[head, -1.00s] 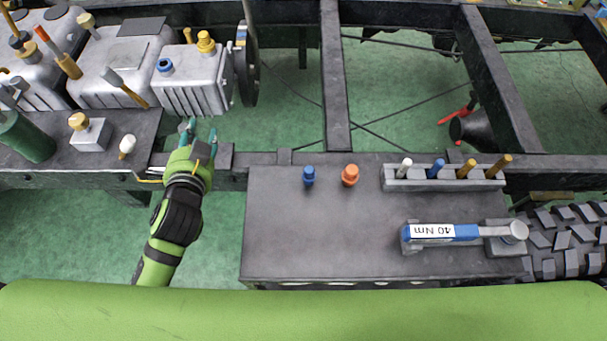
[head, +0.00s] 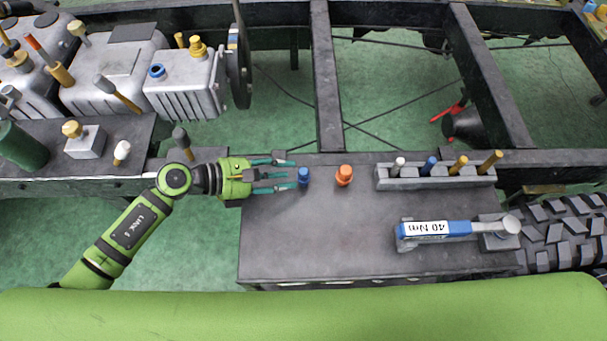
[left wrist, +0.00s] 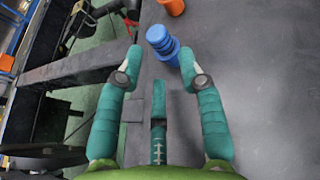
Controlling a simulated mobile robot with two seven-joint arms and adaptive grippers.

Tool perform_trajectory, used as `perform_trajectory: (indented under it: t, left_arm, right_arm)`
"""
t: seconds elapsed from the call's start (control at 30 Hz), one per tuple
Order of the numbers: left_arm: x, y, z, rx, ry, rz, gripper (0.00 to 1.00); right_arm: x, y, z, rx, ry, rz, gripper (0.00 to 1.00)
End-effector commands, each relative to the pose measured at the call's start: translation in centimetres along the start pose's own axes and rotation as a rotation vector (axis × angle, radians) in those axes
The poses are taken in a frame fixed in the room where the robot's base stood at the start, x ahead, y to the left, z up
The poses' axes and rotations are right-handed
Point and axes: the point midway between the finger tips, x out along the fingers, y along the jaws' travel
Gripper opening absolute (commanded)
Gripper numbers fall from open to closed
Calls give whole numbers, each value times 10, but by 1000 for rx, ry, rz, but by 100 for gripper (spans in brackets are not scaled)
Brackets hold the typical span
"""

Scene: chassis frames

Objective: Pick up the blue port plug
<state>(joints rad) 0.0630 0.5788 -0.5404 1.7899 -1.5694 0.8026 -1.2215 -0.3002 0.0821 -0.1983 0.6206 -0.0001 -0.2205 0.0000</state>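The blue port plug (head: 303,177) stands upright near the left back corner of the grey bench top (head: 320,235). In the left wrist view the blue plug (left wrist: 162,44) is just beyond the fingertips. My left gripper (head: 282,176) reaches in from the left, its teal fingers pointing right at the plug. In the left wrist view its fingers (left wrist: 160,70) are spread with nothing between them; whether a fingertip touches the plug I cannot tell. My right gripper is not in view.
An orange plug (head: 344,175) stands right of the blue one. A rack (head: 436,177) with several coloured pins and a blue 40 Nm torque tool (head: 437,230) are further right. Dark frame beams (head: 327,80) run behind. The bench's middle is clear.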

Motion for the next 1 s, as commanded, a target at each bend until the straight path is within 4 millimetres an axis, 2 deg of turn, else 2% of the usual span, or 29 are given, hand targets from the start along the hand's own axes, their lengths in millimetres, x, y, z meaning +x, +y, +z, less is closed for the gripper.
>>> perform_trajectory:
  t: [0.2, 0.33, 0.63, 0.7, 0.73, 1.0]
  left_arm:
    - [30, -2, 8, -5, -6, 0, 38]
    - [46, -1, 6, -4, -6, 2, 38]
    - [50, -1, 4, -1, -4, 3, 38]
    - [50, -1, 4, -2, -4, 3, 10]
    - [50, -1, 4, -2, -5, 3, 0]
    - [50, -1, 4, -2, -5, 3, 0]
  right_arm:
    - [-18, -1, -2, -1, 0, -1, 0]
    - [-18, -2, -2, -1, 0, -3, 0]
    - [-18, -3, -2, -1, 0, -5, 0]
    - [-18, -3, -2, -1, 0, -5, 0]
    - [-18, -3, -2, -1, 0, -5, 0]
    - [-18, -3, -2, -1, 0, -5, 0]
